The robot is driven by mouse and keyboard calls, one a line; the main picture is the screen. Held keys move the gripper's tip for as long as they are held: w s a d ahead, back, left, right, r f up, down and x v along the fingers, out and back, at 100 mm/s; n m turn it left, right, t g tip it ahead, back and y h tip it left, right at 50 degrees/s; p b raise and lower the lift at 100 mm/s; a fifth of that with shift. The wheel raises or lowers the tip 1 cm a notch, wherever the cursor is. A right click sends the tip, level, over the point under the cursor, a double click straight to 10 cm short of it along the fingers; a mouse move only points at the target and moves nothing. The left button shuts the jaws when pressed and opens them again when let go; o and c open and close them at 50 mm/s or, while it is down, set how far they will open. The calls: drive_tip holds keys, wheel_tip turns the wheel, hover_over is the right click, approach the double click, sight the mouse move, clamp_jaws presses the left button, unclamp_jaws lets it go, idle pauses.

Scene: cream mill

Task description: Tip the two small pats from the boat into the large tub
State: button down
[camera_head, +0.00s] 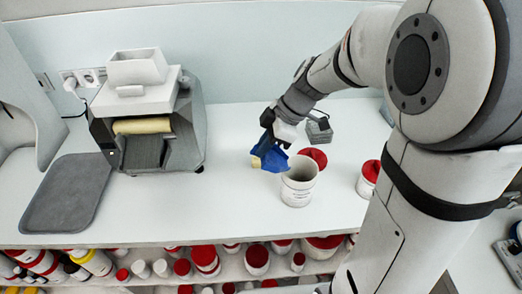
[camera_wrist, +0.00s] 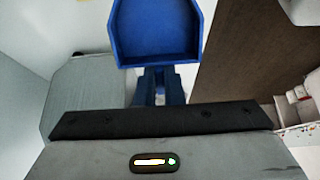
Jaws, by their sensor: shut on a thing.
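My gripper (camera_head: 271,133) is shut on the blue boat (camera_head: 270,157) and holds it above the bench, steeply tilted, just left of the large tub's rim. In the wrist view the boat's tray (camera_wrist: 157,32) looks bare, with no pats visible in it. A small tan piece (camera_head: 256,162) shows at the boat's left edge; I cannot tell whether it is a pat. The large white tub (camera_head: 298,190) stands upright and open. Its inside is only partly visible, and I can make out no pats there.
A red lid (camera_head: 315,157) lies behind the tub. A red-lidded tub (camera_head: 368,181) stands to the right, near my arm. A small grey block (camera_head: 319,131) sits behind. The mill (camera_head: 150,125) and a grey tray (camera_head: 65,195) are left. The bench between is clear.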

drive_tip(key=shift+d+y+b, duration=0.25)
drive_tip(key=shift+y+b, duration=0.15)
drive_tip(key=shift+b, duration=0.25)
drive_tip(key=shift+d+r+y+b, duration=0.3)
drive_tip(key=shift+d+y+b, duration=0.3)
drive_tip(key=shift+b, duration=0.55)
drive_tip(key=shift+d+r+y+b, duration=0.35)
drive_tip(key=shift+y+b, duration=0.35)
drive_tip(key=shift+b, duration=0.4)
drive_tip(key=shift+d+r+y+b, duration=0.3)
drive_tip(key=shift+d+y+b, duration=0.75)
drive_tip(key=shift+b, duration=0.45)
drive_tip(key=shift+a, duration=0.1)
drive_tip(key=shift+r, duration=0.1)
wheel_tip(320, 180, up, 3)
